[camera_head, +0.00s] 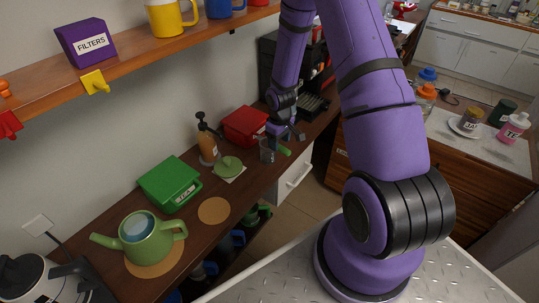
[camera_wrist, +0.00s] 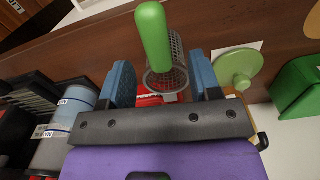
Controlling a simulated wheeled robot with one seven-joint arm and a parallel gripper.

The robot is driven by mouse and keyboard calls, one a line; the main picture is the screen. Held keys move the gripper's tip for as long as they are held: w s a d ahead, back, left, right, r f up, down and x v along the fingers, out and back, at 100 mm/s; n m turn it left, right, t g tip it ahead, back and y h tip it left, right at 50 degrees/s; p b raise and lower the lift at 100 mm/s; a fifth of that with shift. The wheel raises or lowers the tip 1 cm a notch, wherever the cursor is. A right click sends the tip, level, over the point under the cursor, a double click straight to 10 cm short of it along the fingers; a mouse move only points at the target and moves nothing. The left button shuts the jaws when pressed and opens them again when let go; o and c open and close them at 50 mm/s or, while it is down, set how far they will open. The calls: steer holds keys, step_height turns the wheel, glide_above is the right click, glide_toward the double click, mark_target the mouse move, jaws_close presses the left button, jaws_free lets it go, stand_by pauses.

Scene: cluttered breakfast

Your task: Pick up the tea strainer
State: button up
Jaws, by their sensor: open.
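The tea strainer (camera_head: 267,153) has a grey mesh basket and a green handle, and stands near the front edge of the wooden counter in the head view. In the wrist view the tea strainer's green handle (camera_wrist: 153,36) points up the picture and its mesh basket lies between the two blue fingers. My gripper (camera_head: 286,133) is just above and beside the strainer. In the wrist view my gripper (camera_wrist: 160,70) is open, with a finger on each side of the basket. I cannot tell whether either finger touches it.
A green lid (camera_head: 229,166) lies on a light square left of the strainer. A red box (camera_head: 244,126) and an orange pump bottle (camera_head: 208,146) stand behind. A green box (camera_head: 169,183) and green teapot (camera_head: 146,238) are further left. A black machine (camera_head: 270,70) stands behind my arm.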

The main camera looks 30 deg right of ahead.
mark_target(273, 153)
steer(key=shift+w+f, duration=0.15)
steer(key=shift+f, duration=2.5)
steer(key=c, duration=1)
